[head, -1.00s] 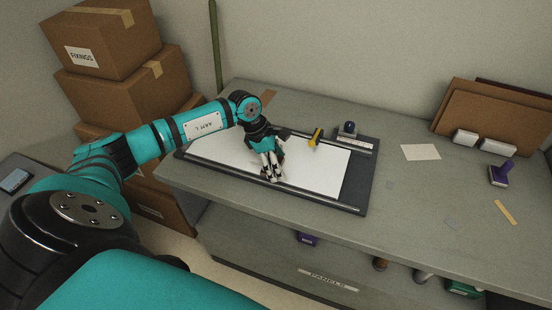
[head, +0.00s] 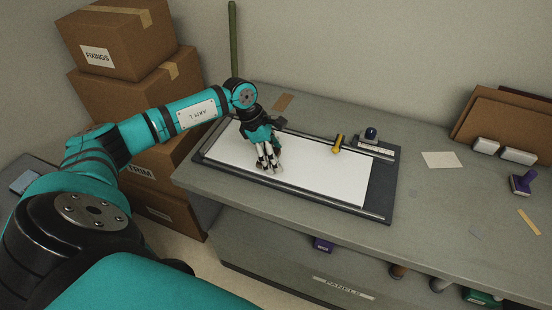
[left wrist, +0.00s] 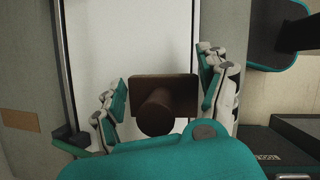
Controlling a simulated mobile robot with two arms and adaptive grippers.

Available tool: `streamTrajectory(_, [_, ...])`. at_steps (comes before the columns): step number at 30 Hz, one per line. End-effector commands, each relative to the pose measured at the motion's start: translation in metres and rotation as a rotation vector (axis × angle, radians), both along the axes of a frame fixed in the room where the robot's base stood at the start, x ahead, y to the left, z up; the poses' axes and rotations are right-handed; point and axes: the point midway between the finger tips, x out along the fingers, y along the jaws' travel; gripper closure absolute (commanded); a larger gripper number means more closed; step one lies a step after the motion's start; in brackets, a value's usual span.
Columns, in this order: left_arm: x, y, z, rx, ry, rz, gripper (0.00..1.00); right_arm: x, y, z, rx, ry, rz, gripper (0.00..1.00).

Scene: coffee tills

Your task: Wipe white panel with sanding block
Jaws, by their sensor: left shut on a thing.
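The white panel (head: 325,178) lies flat in a dark frame (head: 378,208) on the grey bench; it also shows in the left wrist view (left wrist: 130,40). My left gripper (head: 268,166) points down over the left-middle part of the panel. In the left wrist view its fingers (left wrist: 160,100) stand on both sides of a brown sanding block (left wrist: 178,88) with a round knob, and they are shut on it. The block is over the panel; whether it touches the surface I cannot tell. In the head view the fingers hide the block. My right gripper is not in view.
A yellow tool (head: 338,144) sits at the panel's far edge, beside a dark blue knob (head: 371,133) on the frame. A purple-handled stamp (head: 523,182), white blocks (head: 487,146) and a paper sheet (head: 441,160) lie to the right. Cardboard boxes (head: 125,90) stack at the left.

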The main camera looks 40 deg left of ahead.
Motion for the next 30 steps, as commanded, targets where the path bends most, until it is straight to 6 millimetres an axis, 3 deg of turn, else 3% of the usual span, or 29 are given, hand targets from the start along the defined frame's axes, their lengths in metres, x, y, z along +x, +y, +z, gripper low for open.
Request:
streamTrajectory(15, [0.001, 0.011, 0.049, 0.0, -0.003, 0.012, 0.54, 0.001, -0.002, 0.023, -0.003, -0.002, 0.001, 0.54])
streamTrajectory(30, [0.001, 0.012, 0.052, -0.001, -0.003, 0.013, 0.54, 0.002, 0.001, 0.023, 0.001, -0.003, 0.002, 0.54])
